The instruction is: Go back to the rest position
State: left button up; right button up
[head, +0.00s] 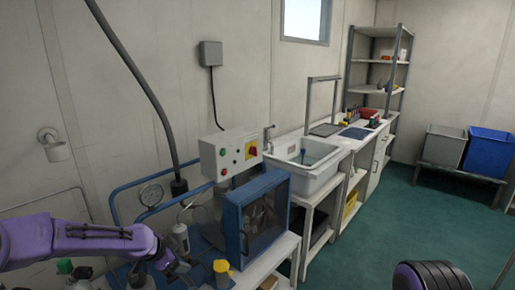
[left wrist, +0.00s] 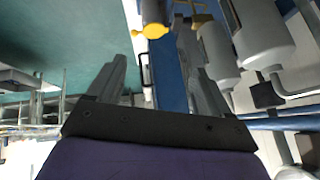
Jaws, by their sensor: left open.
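My left arm comes in purple from the left in the head view, with its left gripper (head: 178,268) low over the near end of the air panel bench. In the left wrist view the left gripper (left wrist: 155,62) has its two grey fingers spread, with nothing held between them. A yellow-topped fitting (left wrist: 154,30) shows beyond the fingertips, apart from them. Grey cylinders (left wrist: 262,35) and a blue pipe (left wrist: 290,124) are to the right of the fingers. My right gripper does not show.
A pressure gauge (head: 151,194), blue pipes and a blue-framed box (head: 257,217) stand close to my left gripper. A control box (head: 230,154) is above. The sink (head: 304,165) and shelf rack (head: 379,62) are farther back.

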pick_arm(q)
jog(key=s+d+f+n+t+y, duration=0.1)
jog(key=s+f+n+y, duration=0.2)
jog(key=s+f+n, duration=1.15)
jog(key=s+a+f+g+y, duration=0.1)
jog(key=s+f, duration=0.1)
jog(key=s, duration=0.7)
jog(key=s+a+f+n+g+y, duration=0.1)
jog(key=s+a, duration=0.1)
jog(key=s, duration=0.7)
jog(key=s+a+f+n+g+y, duration=0.1)
jog(key=s+a+f, duration=0.1)
jog(key=s, duration=0.7)
jog(key=shift+s+a+f+g, duration=0.15)
jog(key=shift+s+f+g, duration=0.15)
jog(key=shift+f+g, duration=0.1)
jog(key=shift+n, duration=0.25)
